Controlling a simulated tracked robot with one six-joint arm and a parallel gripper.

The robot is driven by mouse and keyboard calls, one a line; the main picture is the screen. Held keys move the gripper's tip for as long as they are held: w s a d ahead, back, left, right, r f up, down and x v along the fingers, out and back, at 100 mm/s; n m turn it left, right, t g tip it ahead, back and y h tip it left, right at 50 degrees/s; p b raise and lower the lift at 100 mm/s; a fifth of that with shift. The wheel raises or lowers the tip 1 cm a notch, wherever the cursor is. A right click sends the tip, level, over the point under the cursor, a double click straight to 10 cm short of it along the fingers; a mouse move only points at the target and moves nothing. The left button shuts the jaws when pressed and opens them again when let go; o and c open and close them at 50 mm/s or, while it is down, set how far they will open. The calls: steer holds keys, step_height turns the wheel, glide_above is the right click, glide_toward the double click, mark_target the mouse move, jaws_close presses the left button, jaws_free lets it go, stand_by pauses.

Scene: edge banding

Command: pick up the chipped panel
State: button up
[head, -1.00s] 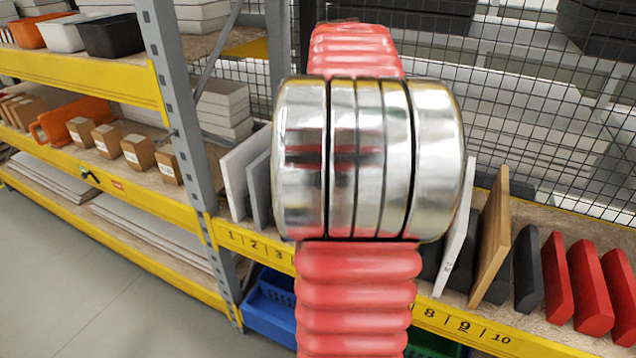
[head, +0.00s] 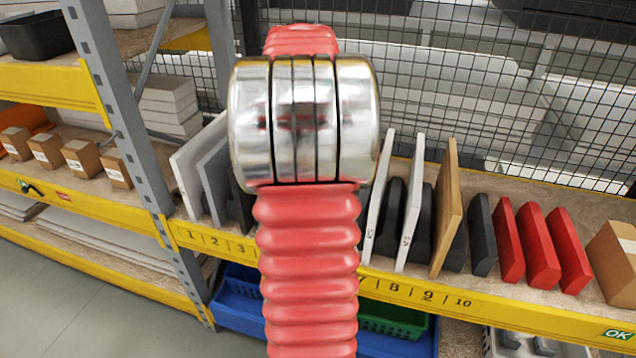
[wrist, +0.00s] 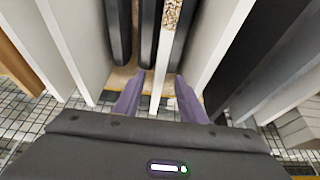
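The chipped panel (wrist: 160,85) stands upright and edge-on in the wrist view, a white edge with a speckled brown patch of bare board near the top. My gripper (wrist: 159,98) has two purple fingers, one on each side of this panel, with a visible gap on both sides. The gripper is open. In the head view my red arm and its metal joint cover the middle slots, so neither the gripper nor the chipped panel can be made out there.
White panels (head: 411,200) and a tan panel (head: 446,208) stand close by, between dark dividers (head: 482,235). Red dividers (head: 538,245) and a cardboard box (head: 612,262) are at the right. A numbered yellow shelf edge (head: 480,310) runs in front; wire mesh (head: 440,85) stands behind.

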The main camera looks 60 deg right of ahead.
steer(key=shift+x, duration=1.55)
steer(key=shift+x, duration=2.6)
steer(key=shift+d, duration=0.1)
steer(key=shift+c, duration=0.7)
jaws_close()
steer(key=shift+r, duration=0.1)
